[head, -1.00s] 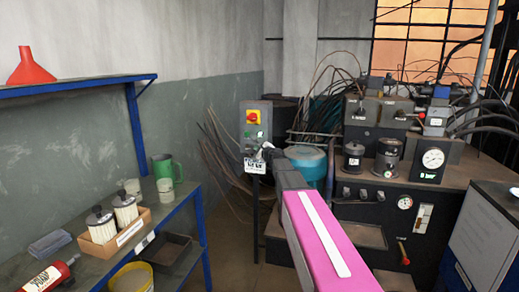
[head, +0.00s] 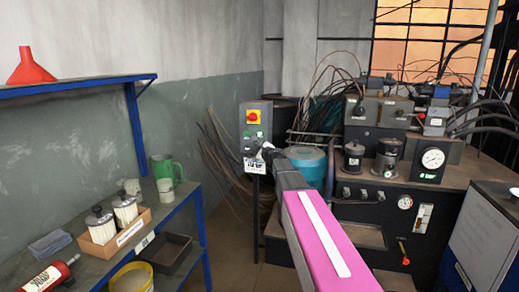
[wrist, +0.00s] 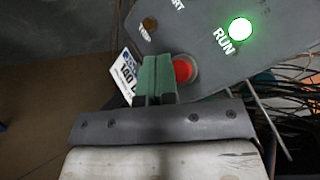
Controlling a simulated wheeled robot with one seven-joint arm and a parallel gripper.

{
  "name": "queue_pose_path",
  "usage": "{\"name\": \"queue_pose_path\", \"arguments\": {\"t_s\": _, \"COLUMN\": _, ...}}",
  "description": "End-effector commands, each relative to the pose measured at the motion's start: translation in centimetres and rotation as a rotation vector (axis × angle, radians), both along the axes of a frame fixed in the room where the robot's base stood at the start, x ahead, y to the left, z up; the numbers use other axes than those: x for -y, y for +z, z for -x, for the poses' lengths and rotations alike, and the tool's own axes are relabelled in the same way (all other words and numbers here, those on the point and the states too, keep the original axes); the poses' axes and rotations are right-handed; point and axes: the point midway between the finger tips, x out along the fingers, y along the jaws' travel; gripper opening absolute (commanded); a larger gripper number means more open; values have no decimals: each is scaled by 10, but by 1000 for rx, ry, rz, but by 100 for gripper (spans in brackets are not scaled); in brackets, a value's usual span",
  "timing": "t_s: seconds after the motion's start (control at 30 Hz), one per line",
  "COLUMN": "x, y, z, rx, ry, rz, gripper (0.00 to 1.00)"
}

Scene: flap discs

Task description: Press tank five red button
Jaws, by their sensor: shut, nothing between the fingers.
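A grey control box (head: 257,112) stands on a post in the middle of the head view, with a red knob on a yellow plate (head: 253,117) near its top. In the wrist view, its tilted panel (wrist: 200,35) shows a round red button (wrist: 183,70) in a grey ring and a lit green RUN lamp (wrist: 240,29). My gripper (wrist: 157,60) is shut and empty, its green fingers just left of the red button and overlapping its left edge. I cannot tell whether they touch it. In the head view my gripper (head: 264,150) is at the box's lower part.
A white label (wrist: 125,75) hangs at the panel's lower edge. Loose cables (wrist: 285,100) lie to the right. In the head view, a blue-framed shelf (head: 75,82) is at left, and a machine bench with a gauge (head: 432,158) is at right.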

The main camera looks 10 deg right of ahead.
Motion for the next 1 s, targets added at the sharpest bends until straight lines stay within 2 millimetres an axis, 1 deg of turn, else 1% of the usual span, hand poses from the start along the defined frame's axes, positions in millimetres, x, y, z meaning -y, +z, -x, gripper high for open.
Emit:
{"name": "queue_pose_path", "arguments": {"t_s": 0.33, "x": 3, "y": 0, "z": -8, "rx": 0, "ry": 0, "rz": 0, "gripper": 0}}
{"name": "queue_pose_path", "arguments": {"t_s": 1.0, "x": 5, "y": 0, "z": -10, "rx": 0, "ry": 0, "rz": 0, "gripper": 0}}
